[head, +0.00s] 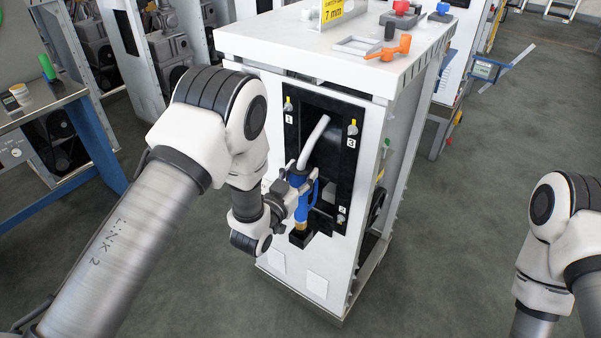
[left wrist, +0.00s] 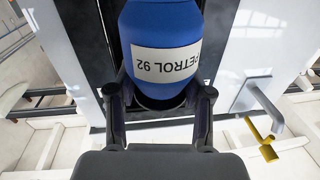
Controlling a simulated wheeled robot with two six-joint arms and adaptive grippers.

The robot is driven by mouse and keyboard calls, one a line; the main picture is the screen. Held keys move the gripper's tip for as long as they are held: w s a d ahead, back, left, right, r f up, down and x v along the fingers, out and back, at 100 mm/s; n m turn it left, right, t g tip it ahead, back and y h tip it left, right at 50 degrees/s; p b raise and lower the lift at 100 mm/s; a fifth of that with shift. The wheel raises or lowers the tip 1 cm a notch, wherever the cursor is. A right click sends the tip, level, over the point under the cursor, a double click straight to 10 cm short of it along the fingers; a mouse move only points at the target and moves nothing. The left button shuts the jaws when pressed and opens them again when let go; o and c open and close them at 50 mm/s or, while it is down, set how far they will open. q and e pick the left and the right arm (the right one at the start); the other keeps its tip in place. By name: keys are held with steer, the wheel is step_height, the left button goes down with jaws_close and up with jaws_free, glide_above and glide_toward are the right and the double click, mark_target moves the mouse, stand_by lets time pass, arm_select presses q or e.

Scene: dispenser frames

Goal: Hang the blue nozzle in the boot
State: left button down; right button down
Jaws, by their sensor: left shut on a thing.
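The blue nozzle (head: 303,193) has a grey spout pointing up and stands in front of the dark recess of the white dispenser frame. In the left wrist view the blue nozzle (left wrist: 163,30) fills the top centre with its label "PETROL 92" upside down. My left gripper (head: 300,180) is shut on it; the fingers also show in the left wrist view (left wrist: 160,105), one on each side. My right gripper is out of view.
The white dispenser frame (head: 262,110) has a black panel with yellow-topped pegs marked 1, 2 and 3. Orange (head: 390,48) and red parts lie on its top. A bench (head: 38,102) stands at the left.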

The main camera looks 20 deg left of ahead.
arm_select(q)
steer(key=shift+f+b, duration=2.2)
steer(key=shift+f, duration=0.5)
steer(key=shift+c, duration=1.9)
jaws_free()
steer(key=shift+f, duration=0.15)
steer(key=v, duration=1.2)
